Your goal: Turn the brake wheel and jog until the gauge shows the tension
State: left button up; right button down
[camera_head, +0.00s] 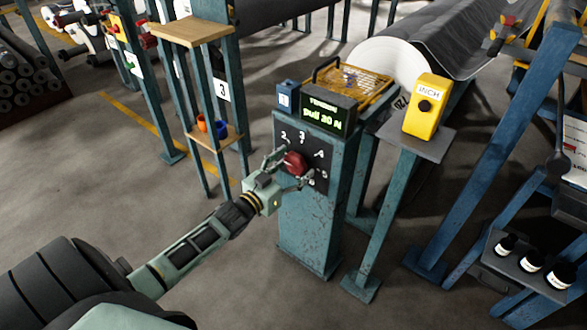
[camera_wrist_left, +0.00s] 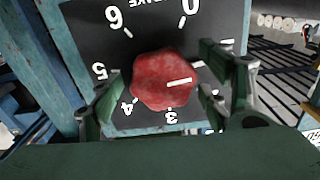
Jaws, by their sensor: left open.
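The red brake wheel (camera_head: 294,163) sits on a black numbered dial plate (camera_head: 318,150) on a teal post. In the left wrist view the wheel (camera_wrist_left: 160,78) appears with its white pointer line toward the right, near marks partly hidden by a finger. My left gripper (camera_head: 290,170) is open, its fingers on either side of the wheel; whether they touch it I cannot tell.
A wooden-topped stand (camera_head: 192,32) with orange and blue cups is at the left. A large grey roll (camera_head: 450,40) lies behind. A shelf with several dark bottles (camera_head: 531,261) is at the lower right. The floor in front of the post is clear.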

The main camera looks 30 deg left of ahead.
pick_arm(q)
jog(key=shift+c, duration=0.2)
jog(key=c, duration=1.1)
jog(key=shift+o, duration=0.2)
